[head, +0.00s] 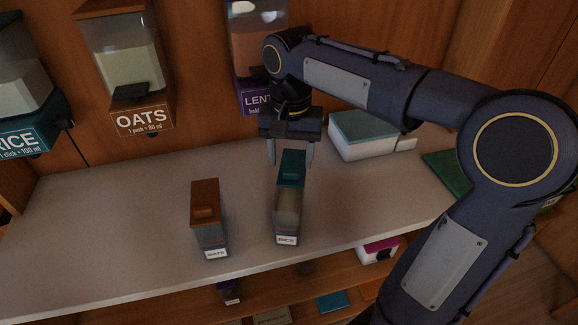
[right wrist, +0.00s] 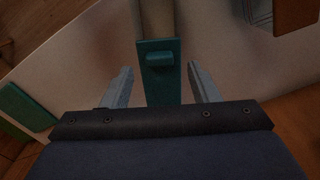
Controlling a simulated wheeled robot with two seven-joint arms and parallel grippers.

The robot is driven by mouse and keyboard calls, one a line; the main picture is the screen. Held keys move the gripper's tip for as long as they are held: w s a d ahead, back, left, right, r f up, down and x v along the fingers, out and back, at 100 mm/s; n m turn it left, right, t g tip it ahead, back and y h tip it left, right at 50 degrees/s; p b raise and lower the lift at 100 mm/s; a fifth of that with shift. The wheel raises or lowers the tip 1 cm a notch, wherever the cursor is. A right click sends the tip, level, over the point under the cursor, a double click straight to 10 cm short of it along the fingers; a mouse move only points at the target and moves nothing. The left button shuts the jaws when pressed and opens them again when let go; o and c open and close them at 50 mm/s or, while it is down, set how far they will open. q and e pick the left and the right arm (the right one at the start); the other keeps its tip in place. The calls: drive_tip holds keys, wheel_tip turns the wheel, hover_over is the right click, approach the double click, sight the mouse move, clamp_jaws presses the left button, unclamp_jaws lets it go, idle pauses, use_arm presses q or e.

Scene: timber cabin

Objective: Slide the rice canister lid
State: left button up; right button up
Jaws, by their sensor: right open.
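The rice canister (head: 286,214) stands on the pale counter, with a white label at its front. Its teal lid (head: 291,168) covers the rear part of the top, and the front part shows an open, pale inside. The lid (right wrist: 158,84) has a raised teal grip (right wrist: 159,60) and also shows in the right wrist view. My right gripper (head: 291,155) is open above the rear end of the lid. In the right wrist view its two fingers (right wrist: 160,84) stand on either side of the lid, with gaps. My left gripper is not in view.
An oats canister (head: 208,222) with a brown lid stands to the left on the counter (head: 110,205). A white box with a teal top (head: 365,133) is at the back right. Rice (head: 24,130), oats (head: 130,70) and lentil (head: 250,50) dispensers hang on the wall. A shelf lies below.

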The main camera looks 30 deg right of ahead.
sight(291, 171)
drive_tip(key=shift+f, duration=1.7)
drive_tip(key=shift+c, duration=0.3)
